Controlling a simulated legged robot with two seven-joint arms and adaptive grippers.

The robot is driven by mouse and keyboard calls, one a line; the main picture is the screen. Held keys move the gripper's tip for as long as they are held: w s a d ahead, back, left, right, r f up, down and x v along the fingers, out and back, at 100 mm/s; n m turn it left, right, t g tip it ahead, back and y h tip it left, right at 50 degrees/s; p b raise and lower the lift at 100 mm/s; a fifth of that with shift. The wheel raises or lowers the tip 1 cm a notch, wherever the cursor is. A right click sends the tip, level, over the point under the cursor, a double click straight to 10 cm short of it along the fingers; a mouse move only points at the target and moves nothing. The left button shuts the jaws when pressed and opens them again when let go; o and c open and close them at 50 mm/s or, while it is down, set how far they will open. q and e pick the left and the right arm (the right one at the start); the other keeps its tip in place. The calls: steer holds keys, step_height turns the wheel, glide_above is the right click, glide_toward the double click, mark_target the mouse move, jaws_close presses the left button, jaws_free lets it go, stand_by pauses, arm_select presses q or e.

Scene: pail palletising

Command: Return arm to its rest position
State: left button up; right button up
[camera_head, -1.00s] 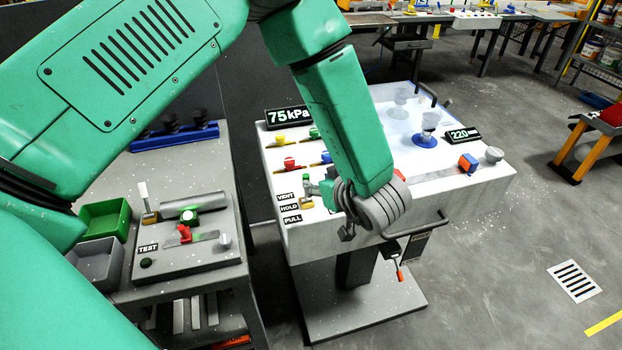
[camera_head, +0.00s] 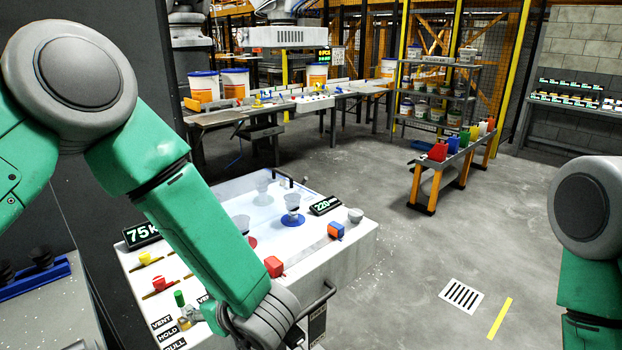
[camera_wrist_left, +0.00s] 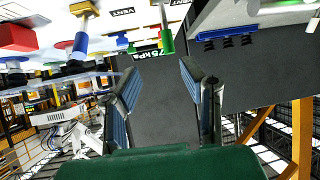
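My left arm comes in from the left and reaches down to the front left of the white test bench. Its wrist is over the bench's front edge, by the VENT, HOLD and PULL labels (camera_head: 168,333). The left gripper, mostly hidden by the forearm in the head view, shows in the left wrist view (camera_wrist_left: 160,82) with its two blue-padded fingers apart and nothing between them. A green-handled lever (camera_wrist_left: 166,40) is beyond the fingertips in that view. Part of my right arm shows at the right edge of the head view; its gripper is out of frame.
An orange-legged stand (camera_head: 424,185) is farther right. Open floor (camera_head: 400,265) lies between.

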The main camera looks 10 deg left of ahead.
arm_select(q)
steer(key=f+m+h+b, duration=0.1)
steer(key=f, duration=0.2)
steer(key=s+f+m+t+h+b, duration=0.1)
steer(key=f, duration=0.3)
steer(key=s+f+m+b, duration=0.1)
steer(key=f, duration=0.2)
steer(key=shift+a+f+m+h, duration=0.3)
steer(key=shift+a+f+h, duration=0.05)
steer(key=shift+h, duration=0.05)
steer(key=s+f+m+g+h+b, duration=0.1)
steer(key=s+f+m+h+b, duration=0.3)
steer(key=s+f, duration=0.5)
steer(key=s+a+f+m+g+h+b, duration=0.1)
steer(key=s+f+m+g+b, duration=0.1)
steer(key=s+f, duration=0.3)
steer(key=s+a+f+m+g+h+b, duration=0.1)
steer(key=s+f, duration=0.4)
steer(key=s, duration=0.6)
steer(key=m+g+h+b, duration=0.1)
steer(key=g, duration=0.1)
steer(key=shift+s+a+f+g, duration=0.2)
steer(key=shift+s+f+g, duration=0.1)
steer(key=shift+g, duration=0.1)
steer(key=shift+w, duration=0.15)
